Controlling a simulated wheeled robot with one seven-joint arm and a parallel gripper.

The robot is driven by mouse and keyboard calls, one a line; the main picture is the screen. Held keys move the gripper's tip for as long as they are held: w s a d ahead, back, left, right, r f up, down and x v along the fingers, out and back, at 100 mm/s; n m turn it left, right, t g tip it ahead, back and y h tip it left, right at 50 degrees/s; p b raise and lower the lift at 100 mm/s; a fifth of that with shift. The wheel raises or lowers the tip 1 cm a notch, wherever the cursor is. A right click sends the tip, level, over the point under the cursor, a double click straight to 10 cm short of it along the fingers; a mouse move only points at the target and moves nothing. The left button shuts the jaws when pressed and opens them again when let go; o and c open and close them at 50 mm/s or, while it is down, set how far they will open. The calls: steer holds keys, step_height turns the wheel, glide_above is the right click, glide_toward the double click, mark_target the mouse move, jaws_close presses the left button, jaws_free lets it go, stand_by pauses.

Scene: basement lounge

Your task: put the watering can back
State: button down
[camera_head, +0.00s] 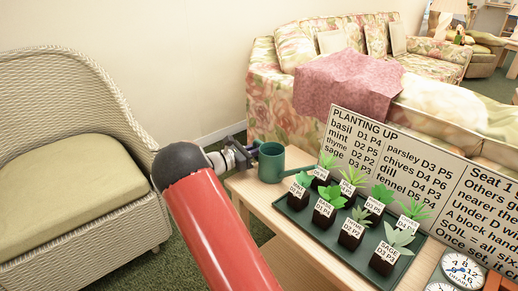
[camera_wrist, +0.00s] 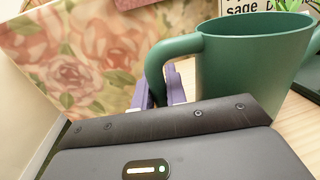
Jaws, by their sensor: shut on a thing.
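The green watering can (camera_head: 271,163) looks like a mug-shaped vessel and is upright at the far left corner of the wooden table (camera_head: 250,193). In the wrist view the green can (camera_wrist: 250,62) fills the right side, with its handle toward my gripper. My gripper (camera_head: 252,152) reaches in from the left, and its purple fingers (camera_wrist: 158,88) are shut on the handle. The fingertips are partly hidden behind the handle. I cannot tell whether the can's base touches the table.
A dark green tray (camera_head: 345,255) of labelled potted seedlings stands just right of the can. Behind it stands a "PLANTING UP" board (camera_head: 400,165). Dials (camera_head: 460,268) are at the lower right. A wicker chair (camera_head: 70,170) is at left and a floral sofa (camera_head: 275,95) behind.

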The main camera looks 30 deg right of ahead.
steer(key=c, duration=1.4)
jaws_free()
steer(key=shift+f, duration=0.1)
